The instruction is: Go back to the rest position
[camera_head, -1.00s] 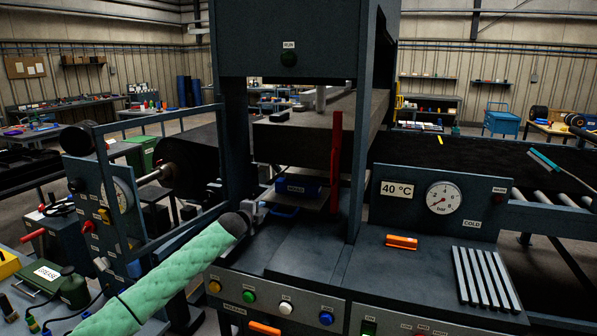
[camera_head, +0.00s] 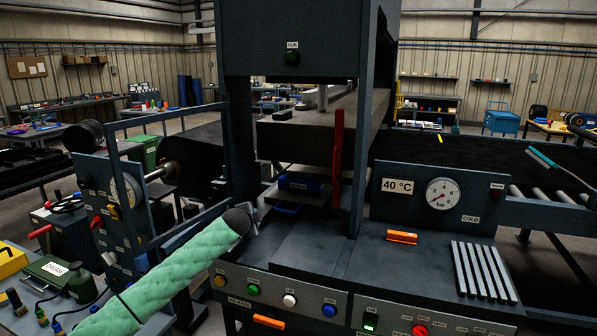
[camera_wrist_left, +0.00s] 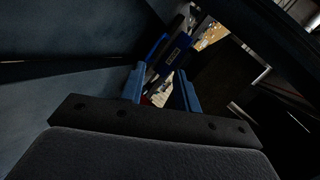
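My left arm in a green padded sleeve reaches in from the lower left of the head view. Its gripper (camera_head: 255,221) is at the front left of the press opening, partly hidden behind its dark wrist. In the left wrist view my left gripper (camera_wrist_left: 160,92) has two blue fingers standing apart with nothing clearly held between them. A blue labelled block (camera_head: 304,186) with a blue handle (camera_head: 287,208) sits in the press, apart from the gripper. The block also shows beyond the fingers in the left wrist view (camera_wrist_left: 172,52). My right gripper is not in view.
The press frame's post (camera_head: 359,150) and red bar (camera_head: 338,160) stand right of the block. A blue-grey guard frame (camera_head: 128,190) stands close left of my arm. An orange-handled item (camera_head: 402,237) and grey strips (camera_head: 485,272) lie on the right bench.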

